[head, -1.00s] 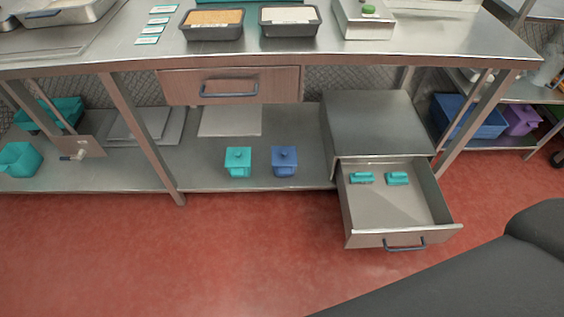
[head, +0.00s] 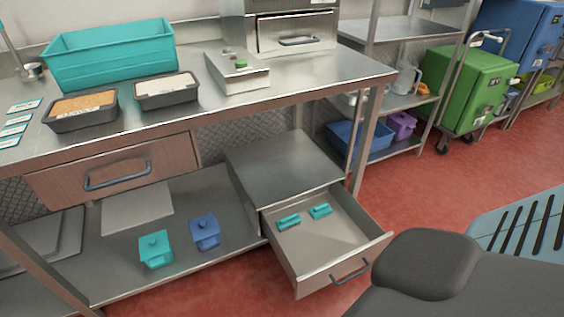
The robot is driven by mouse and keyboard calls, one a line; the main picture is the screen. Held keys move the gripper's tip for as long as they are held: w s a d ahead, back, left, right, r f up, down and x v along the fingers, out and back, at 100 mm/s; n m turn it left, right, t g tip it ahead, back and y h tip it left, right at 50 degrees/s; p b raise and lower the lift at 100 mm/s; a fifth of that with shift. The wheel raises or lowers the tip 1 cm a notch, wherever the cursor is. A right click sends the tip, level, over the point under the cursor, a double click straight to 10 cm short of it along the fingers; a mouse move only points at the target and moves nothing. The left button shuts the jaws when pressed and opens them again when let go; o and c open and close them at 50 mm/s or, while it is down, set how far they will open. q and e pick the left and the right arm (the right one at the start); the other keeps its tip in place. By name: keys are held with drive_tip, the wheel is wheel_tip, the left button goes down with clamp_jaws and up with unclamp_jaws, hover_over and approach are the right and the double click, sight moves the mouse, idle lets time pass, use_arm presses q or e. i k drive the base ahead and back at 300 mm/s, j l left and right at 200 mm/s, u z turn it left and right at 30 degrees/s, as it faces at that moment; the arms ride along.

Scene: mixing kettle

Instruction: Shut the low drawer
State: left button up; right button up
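The low drawer (head: 312,265) is pulled well out of a grey metal cabinet (head: 284,160) on the bench's lower shelf. Its front, with a dark blue bar handle (head: 351,271), faces the lower right. Two teal items (head: 289,222) and (head: 320,211) lie inside it near the back. A black part of my own arm (head: 426,265) fills the lower right, close to the drawer's front corner in the picture. Neither of my grippers is in view.
A brown upper drawer (head: 112,174) under the worktop is shut. Teal (head: 156,251) and blue (head: 205,233) lidded containers stand on the lower shelf left of the cabinet. Red floor (head: 230,295) is open before the bench. A green cart (head: 466,88) stands at the right.

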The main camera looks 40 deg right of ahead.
sight(313, 255)
drive_tip(key=z, duration=1.85)
